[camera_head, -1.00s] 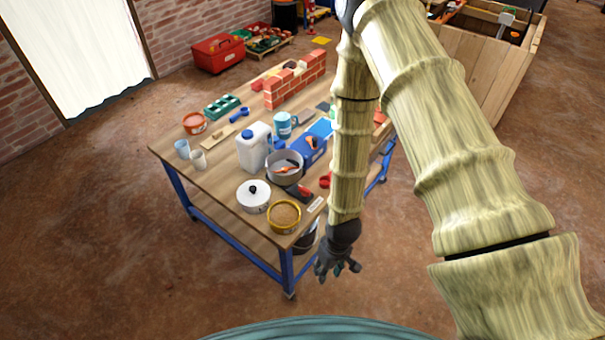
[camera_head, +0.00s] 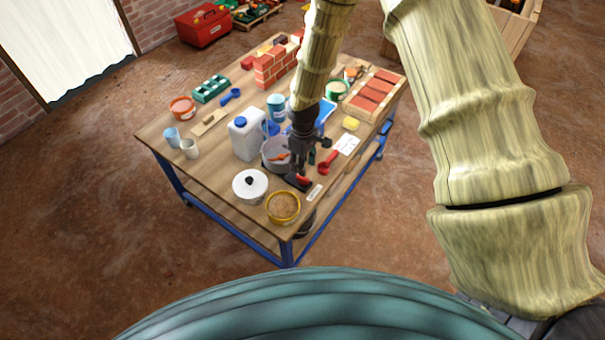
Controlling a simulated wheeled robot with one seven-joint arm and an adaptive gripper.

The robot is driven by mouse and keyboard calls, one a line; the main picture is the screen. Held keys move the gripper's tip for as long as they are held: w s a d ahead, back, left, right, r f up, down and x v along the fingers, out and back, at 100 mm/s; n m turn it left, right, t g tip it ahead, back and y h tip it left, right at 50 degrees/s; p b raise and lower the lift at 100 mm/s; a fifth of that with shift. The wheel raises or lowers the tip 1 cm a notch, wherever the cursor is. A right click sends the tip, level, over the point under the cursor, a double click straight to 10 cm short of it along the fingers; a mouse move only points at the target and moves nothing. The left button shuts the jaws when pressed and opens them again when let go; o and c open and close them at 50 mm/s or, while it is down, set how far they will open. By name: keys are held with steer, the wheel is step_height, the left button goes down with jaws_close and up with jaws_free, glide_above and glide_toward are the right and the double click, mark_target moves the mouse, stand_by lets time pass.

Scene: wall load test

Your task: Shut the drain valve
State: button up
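I cannot make out for certain which thing is the drain valve. A small red handle-like thing (camera_head: 327,163) lies on the workbench just right of my gripper. A black piece with a red top (camera_head: 298,183) sits just below the fingertips in the picture. My gripper (camera_head: 303,168) is dark and points down over the front part of the bench, beside the grey pot (camera_head: 268,160), partly covering it. I cannot tell whether it touches anything. Its fingers are too small and dark to show whether they are open or shut.
The workbench (camera_head: 160,150) also holds a white jerrycan (camera_head: 246,135), a white lidded pot (camera_head: 250,186), a yellow-rimmed bowl (camera_head: 283,207), a blue mug (camera_head: 276,106), a small brick wall (camera_head: 275,66) and a brick tray (camera_head: 375,95).

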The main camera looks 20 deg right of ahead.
mark_target(303, 180)
steer(key=shift+a+f+p, duration=0.1)
steer(key=shift+f+p, duration=0.45)
steer(key=shift+f, duration=3)
jaws_close()
